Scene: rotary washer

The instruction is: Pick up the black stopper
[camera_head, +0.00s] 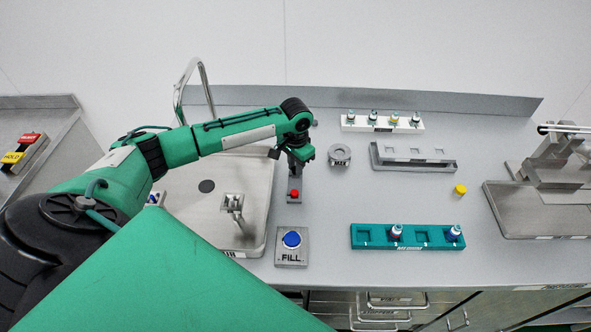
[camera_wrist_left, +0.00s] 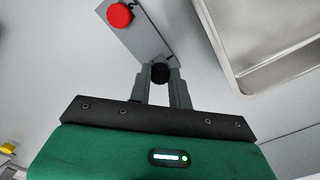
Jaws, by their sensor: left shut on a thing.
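The black stopper (camera_wrist_left: 160,73) shows in the left wrist view as a small dark round piece between my left gripper's two grey fingertips (camera_wrist_left: 161,80). The fingers are shut on it. In the head view my left gripper (camera_head: 294,172) points down behind the red button, just right of the sink. The stopper cannot be made out there, hidden by the gripper. In the left wrist view the grey plate with the red button (camera_wrist_left: 119,15) lies just beyond the fingertips. I cannot tell whether the stopper is clear of the surface. My right gripper is not in view.
The sink (camera_head: 262,215) lies left of the gripper, with a blue FILL button (camera_head: 292,239) in front. A round grey holder (camera_head: 340,153), white rack (camera_head: 383,122), grey rack (camera_head: 414,157), yellow cap (camera_head: 460,189) and teal tray (camera_head: 408,237) stand right. The middle counter is clear.

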